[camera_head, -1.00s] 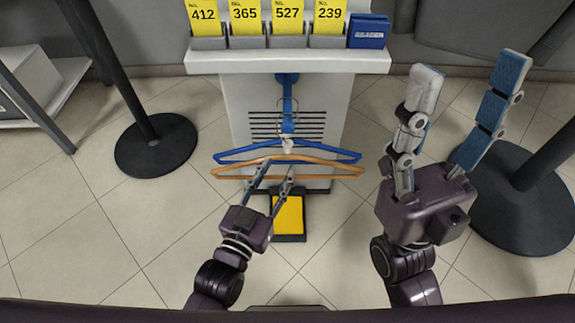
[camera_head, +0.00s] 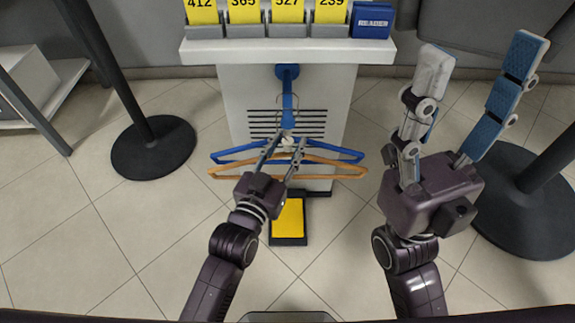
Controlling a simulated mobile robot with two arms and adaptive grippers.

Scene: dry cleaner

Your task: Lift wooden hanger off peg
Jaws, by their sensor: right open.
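The wooden hanger (camera_head: 336,161), thin and orange-brown, hangs in front of the white stand in the middle of the head view. A blue hanger (camera_head: 236,151) hangs just behind it. A blue peg arm (camera_head: 287,97) sticks out from the stand above them, with thin wire hooks at its end. My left gripper (camera_head: 287,142) is at the middle of the wooden hanger, its two fingers spread apart near the hanger's neck. The fingers hide part of the neck, and contact cannot be told. My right gripper (camera_head: 483,52) is wide open and empty, to the right of the hangers.
The white stand's shelf (camera_head: 290,52) carries yellow number cards and a blue box (camera_head: 371,22). A yellow-topped black pedal (camera_head: 289,219) lies on the floor below. Dark round post bases stand left (camera_head: 153,147) and right (camera_head: 530,215).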

